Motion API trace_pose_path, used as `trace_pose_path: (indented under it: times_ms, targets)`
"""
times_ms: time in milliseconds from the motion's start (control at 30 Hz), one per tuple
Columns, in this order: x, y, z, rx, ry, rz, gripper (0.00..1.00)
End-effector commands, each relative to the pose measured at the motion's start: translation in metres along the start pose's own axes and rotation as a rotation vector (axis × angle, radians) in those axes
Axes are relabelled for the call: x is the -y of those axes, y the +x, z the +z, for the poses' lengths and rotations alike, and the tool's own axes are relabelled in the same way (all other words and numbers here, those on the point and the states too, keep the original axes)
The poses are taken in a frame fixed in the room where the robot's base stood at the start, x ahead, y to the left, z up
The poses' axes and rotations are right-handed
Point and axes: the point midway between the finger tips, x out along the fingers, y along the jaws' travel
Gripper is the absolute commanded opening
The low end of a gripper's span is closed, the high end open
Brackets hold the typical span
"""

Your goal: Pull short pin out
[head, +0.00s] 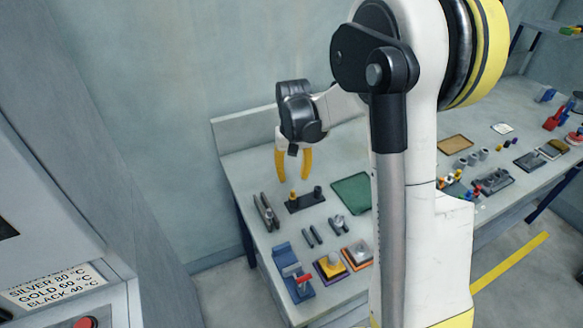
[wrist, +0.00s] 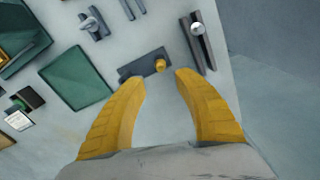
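A dark bar-shaped rack (head: 305,203) lies on the table below my gripper, with a gold-topped pin (head: 292,195) standing near its left end and a dark post (head: 318,191) near its right end. I cannot tell which is the short pin. In the wrist view the gold-topped pin (wrist: 160,65) shows just beyond the gap between the fingertips, on the rack (wrist: 145,66). My gripper (head: 293,178), with two yellow fingers pointing down, is open and empty above the gold-topped pin. It also shows open in the wrist view (wrist: 160,78).
A slotted dark rail with a silver knob (head: 267,214) lies left of the rack, and a green mat (head: 352,193) lies right. Two dark bars (head: 313,236), a blue clamp with red handle (head: 295,275) and colored blocks (head: 330,267) stand nearer the front. A wall is behind the table.

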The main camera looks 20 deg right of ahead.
Motion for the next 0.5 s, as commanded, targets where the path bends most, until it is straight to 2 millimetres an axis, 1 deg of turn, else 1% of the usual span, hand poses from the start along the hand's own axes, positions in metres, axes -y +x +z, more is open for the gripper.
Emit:
trace_pose_path:
  times_ms: [33, 200, 300, 400, 500]
  targets:
    - [0.0, 0.013, 0.0, 0.0, 0.0, 0.0, 0.38]
    - [0.0, 0.046, 0.0, -0.001, -0.001, 0.0, 0.38]
    - [0.0, 0.062, 0.0, -0.001, -0.001, 0.0, 0.38]
    - [0.0, 0.074, 0.0, -0.001, -0.001, 0.0, 0.38]
    - [0.0, 0.081, 0.0, -0.001, -0.001, 0.0, 0.38]
